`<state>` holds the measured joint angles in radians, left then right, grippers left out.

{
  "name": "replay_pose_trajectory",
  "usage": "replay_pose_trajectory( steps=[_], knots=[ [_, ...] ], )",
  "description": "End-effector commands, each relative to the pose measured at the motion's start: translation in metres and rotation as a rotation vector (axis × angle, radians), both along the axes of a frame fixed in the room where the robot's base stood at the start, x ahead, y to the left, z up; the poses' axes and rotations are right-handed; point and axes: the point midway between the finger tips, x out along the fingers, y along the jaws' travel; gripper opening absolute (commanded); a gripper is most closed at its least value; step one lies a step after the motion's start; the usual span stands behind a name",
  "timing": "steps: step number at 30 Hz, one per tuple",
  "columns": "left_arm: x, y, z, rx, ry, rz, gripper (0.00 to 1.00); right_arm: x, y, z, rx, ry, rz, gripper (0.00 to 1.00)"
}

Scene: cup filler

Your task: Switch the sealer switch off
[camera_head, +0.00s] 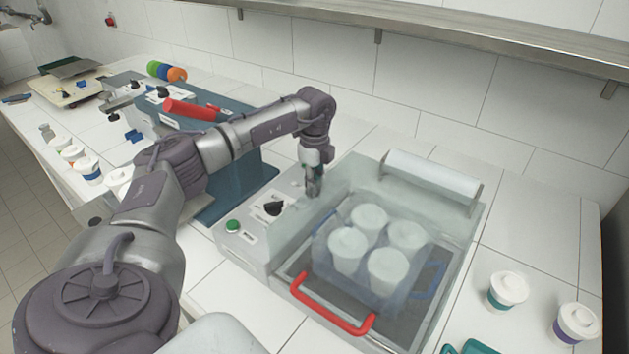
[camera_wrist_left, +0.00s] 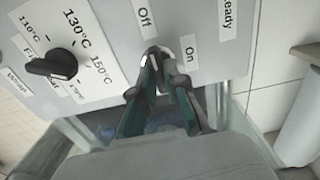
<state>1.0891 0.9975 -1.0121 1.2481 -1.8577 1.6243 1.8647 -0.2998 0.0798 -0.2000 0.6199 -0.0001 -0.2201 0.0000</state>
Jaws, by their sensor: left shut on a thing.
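The sealer (camera_head: 243,254) is a grey machine with a clear cover, and its control panel (camera_wrist_left: 105,18) fills the top of the left wrist view. The sealer switch (camera_wrist_left: 158,51) is a small silver toggle between the "Off" and "On" labels, partly hidden by my fingertips. My left gripper (camera_head: 314,190) reaches down to the back of the panel. In the left wrist view my left gripper (camera_wrist_left: 160,62) is shut on the switch. The exact tilt of the switch cannot be told. My right gripper is not in view.
A black temperature knob (camera_wrist_left: 57,63) and a green button (camera_head: 232,226) sit on the same panel. The cover stands close beside my gripper. A red handle (camera_head: 330,312) is at the sealer's front, with several white cups under the cover. A shelf (camera_head: 440,28) runs above.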

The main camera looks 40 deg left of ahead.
Motion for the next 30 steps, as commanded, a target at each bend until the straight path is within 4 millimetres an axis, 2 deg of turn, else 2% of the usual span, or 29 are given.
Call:
replay_pose_trajectory(
  steps=[10, 11, 15, 25, 30],
  knots=[
    [0.001, 0.002, 0.002, 0.002, -0.006, 0.008, 0.00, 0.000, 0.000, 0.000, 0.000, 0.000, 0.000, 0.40],
    [0.001, 0.002, 0.002, 0.002, -0.006, 0.008, 0.16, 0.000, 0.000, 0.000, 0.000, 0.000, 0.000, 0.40],
    [0.001, 0.002, 0.002, 0.002, -0.005, 0.007, 0.38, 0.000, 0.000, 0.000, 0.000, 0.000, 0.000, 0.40],
    [0.001, 0.001, 0.003, 0.000, -0.003, 0.004, 0.38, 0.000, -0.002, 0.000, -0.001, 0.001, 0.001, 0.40],
    [0.001, 0.001, 0.024, 0.001, -0.006, 0.004, 0.38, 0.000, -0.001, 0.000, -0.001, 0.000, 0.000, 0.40]
  ],
)
